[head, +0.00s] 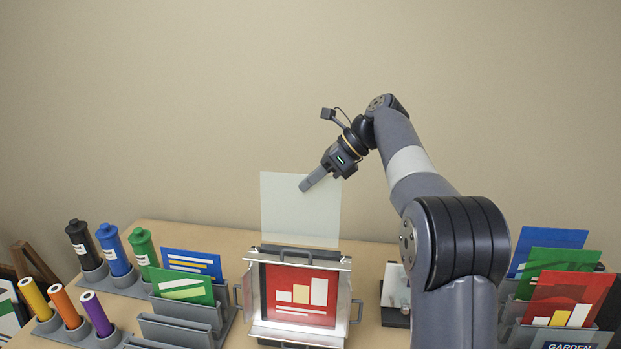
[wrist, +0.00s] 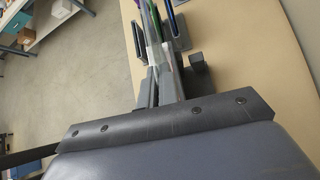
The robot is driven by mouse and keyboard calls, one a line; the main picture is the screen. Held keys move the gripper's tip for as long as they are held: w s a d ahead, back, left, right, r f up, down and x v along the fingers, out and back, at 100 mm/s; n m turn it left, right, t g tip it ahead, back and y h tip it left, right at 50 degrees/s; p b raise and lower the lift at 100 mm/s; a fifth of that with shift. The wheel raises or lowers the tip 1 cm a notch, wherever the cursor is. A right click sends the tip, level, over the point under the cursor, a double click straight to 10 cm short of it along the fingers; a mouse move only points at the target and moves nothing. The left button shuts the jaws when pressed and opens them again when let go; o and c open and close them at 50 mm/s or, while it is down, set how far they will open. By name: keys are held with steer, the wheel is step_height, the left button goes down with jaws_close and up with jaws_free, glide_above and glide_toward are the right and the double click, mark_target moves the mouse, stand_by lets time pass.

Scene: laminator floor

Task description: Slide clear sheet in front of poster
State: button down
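The clear sheet (head: 285,215) is upright above and at the back of the metal frame in the head view. Its lower edge is near the frame's top handle, and I cannot tell whether it has entered the frame. My gripper (head: 308,184) is shut on the sheet's upper right part, with a finger lying across its face. The red poster (head: 288,317), with white and yellow bars, sits inside the frame (head: 259,331). In the wrist view, a grey part of my gripper fills the lower half and hides most of the sheet.
Coloured bottles (head: 113,250) and tubes (head: 67,308) stand in holders at left. Blue and green cards (head: 184,287) stand in a rack left of the frame. More posters (head: 567,300) stand at right. A small pale block (head: 395,285) sits right of the frame.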

mark_target(309, 238)
steer(key=shift+f, duration=0.3)
stand_by(0.6)
steer(key=shift+s+f, duration=0.25)
steer(key=shift+f, duration=1)
steer(key=shift+a+f+b, duration=0.1)
steer(key=shift+f+b, duration=0.2)
steer(key=shift+s, duration=0.1)
steer(key=shift+s+a+f+b, duration=0.1)
steer(key=shift+s+f+b, duration=0.2)
steer(key=shift+f+b, duration=1)
steer(key=shift+s+f+b, duration=0.3)
steer(key=shift+f, duration=1.95)
steer(key=shift+s+a+f+b, duration=0.1)
steer(key=shift+s+f+b, duration=0.2)
steer(key=shift+f+b, duration=1)
steer(key=shift+f+p, duration=0.5)
steer(key=c, duration=1.6)
jaws_free()
